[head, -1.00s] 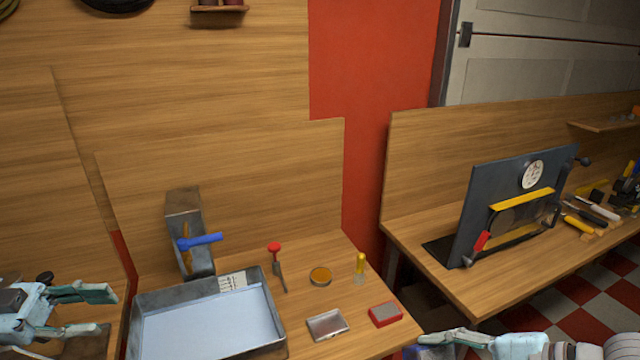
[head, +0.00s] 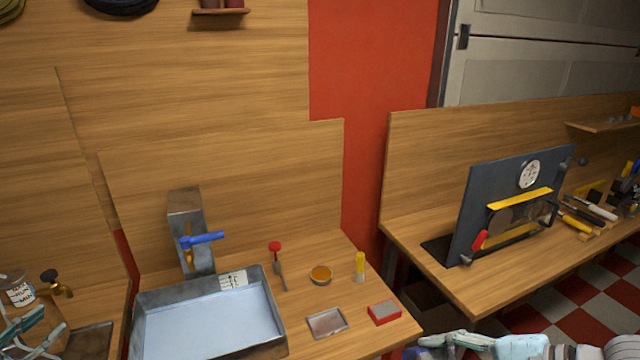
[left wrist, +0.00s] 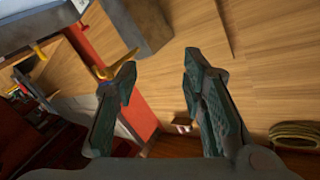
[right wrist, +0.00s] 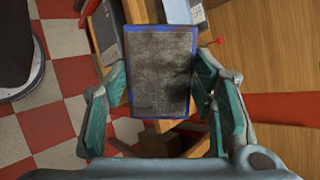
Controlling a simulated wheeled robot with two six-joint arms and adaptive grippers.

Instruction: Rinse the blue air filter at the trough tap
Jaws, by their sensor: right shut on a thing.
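The blue air filter (right wrist: 160,72), a grey, dirty panel in a blue frame, is between the fingers of my right gripper (right wrist: 160,95), which is shut on it. The metal trough (head: 276,312) holds pale blue water or a pale floor; I cannot tell which. Behind it stands a grey column (head: 186,207) with a brass tap and a blue lever (head: 207,238). My left gripper (left wrist: 160,72) is open and empty, left of the trough in the head view.
Right of the trough lie a red-topped tool (head: 277,262), an amber dish (head: 320,274), a yellow-capped bottle (head: 360,266), a metal tray (head: 327,322) and a red box (head: 384,313). A labelled jar (head: 18,293) and black-knobbed brass fitting (head: 57,283) stand at left.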

